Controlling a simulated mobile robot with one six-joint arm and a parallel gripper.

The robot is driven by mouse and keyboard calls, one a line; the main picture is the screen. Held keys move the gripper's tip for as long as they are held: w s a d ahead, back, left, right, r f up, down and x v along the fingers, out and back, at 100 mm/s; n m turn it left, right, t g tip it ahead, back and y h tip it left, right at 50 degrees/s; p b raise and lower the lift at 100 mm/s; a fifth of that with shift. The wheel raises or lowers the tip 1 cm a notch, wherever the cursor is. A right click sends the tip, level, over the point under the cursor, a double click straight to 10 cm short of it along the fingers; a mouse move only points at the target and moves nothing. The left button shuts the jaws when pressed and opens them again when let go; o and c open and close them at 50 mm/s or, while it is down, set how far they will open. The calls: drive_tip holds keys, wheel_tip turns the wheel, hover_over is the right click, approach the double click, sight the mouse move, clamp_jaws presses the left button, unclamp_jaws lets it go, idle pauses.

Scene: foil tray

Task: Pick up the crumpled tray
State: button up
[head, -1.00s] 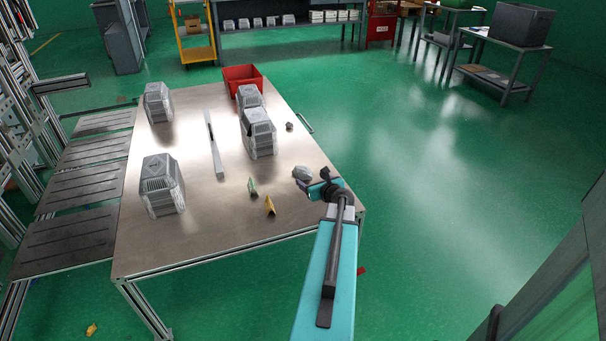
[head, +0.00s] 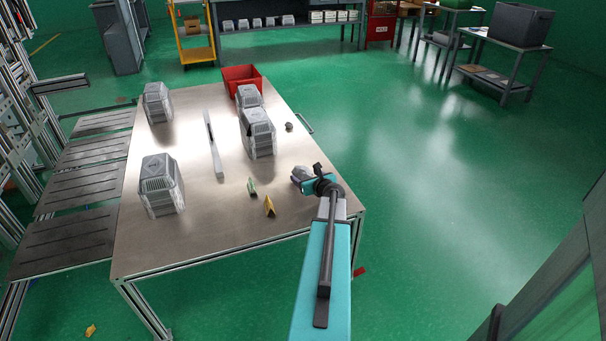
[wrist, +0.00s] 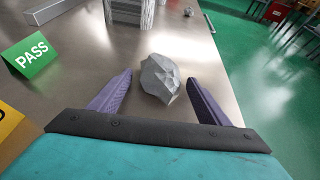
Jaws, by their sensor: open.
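The crumpled tray (wrist: 160,78) is a small grey faceted lump on the steel table, seen in the middle of the wrist view. My gripper (wrist: 157,88) is open, with one purple finger to the left of the lump and one to the right. The lump sits between and slightly beyond the fingertips, apart from both. In the head view my gripper (head: 303,178) is low at the table's right front. There the crumpled tray (head: 299,172) shows only in part, the rest hidden by my gripper.
A green PASS sign (wrist: 30,52) and a yellow sign (head: 269,206) stand left of my gripper. Stacks of foil trays (head: 258,135), a metal bar (head: 213,145) and a red bin (head: 242,78) are on the steel table (head: 215,225). A small dark lump (head: 289,126) lies farther back.

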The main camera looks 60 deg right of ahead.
idle(0.3)
drive_tip(key=c, duration=1.1)
drive_tip(key=shift+r, duration=0.15)
